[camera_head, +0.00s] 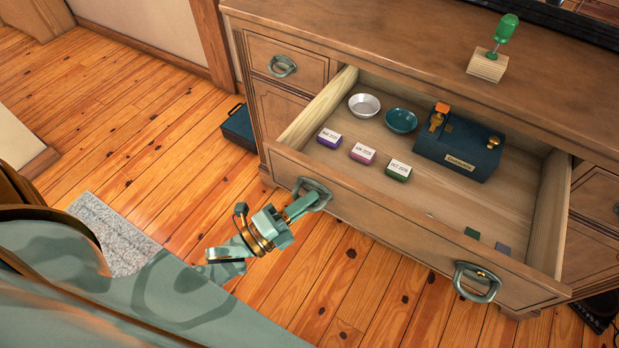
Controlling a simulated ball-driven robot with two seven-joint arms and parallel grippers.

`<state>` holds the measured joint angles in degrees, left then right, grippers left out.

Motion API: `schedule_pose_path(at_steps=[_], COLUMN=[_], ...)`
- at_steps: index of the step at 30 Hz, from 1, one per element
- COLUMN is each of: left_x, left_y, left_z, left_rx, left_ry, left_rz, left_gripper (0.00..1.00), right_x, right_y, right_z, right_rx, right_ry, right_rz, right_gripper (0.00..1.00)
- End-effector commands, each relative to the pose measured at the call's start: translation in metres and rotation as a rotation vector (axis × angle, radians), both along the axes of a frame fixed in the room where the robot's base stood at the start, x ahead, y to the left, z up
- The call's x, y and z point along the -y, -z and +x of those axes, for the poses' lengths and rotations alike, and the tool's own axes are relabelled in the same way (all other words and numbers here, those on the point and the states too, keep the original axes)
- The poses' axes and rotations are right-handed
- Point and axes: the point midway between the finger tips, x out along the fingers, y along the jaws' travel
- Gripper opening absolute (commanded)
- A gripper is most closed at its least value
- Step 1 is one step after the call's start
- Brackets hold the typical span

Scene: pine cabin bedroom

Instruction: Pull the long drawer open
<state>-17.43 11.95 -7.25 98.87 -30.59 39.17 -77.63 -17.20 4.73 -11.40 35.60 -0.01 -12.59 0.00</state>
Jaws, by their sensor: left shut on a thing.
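The long drawer (385,208) of the wooden dresser is pulled out, and its inside shows. It has two metal loop handles on its front. My left gripper (304,203) is shut on the left handle (318,190); the fingers hide part of it. The right handle (478,281) is free. In the drawer are a silver dish (364,105), a teal dish (401,120), several small labelled boxes (362,153) and a dark blue case (455,150) with brass and orange parts. My right gripper is not in view.
The dresser top (420,45) holds a green object on a wooden block (487,66). A dark blue box (238,127) stands on the floor left of the dresser. A grey rug (112,235) lies at left. Plank floor before the drawer is clear.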

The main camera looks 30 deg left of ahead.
Motion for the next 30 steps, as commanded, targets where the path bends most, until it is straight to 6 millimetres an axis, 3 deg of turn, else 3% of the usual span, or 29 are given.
schedule_pose_path(at_steps=[8, 9, 10, 24, 30], left_x=[0.0, 0.0, 0.0, 0.0, -0.01], left_y=[0.002, 0.002, 0.002, 0.001, 0.005], left_z=[-0.001, -0.001, -0.001, -0.001, -0.022], left_rx=[-0.005, -0.005, -0.005, -0.002, -0.006], left_ry=[0.0, 0.0, 0.0, 0.0, 0.0], left_rz=[0.002, 0.002, 0.002, 0.001, -0.001], left_gripper=[0.0, 0.18, 0.21, 0.21, 0.21], right_x=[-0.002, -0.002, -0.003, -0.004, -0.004], right_y=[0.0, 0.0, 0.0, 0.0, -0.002], right_z=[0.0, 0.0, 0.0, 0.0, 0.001], right_rx=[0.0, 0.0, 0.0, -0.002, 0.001], right_ry=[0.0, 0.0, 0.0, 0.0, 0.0], right_rz=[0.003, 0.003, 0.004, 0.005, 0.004], right_gripper=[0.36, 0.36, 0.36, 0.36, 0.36])
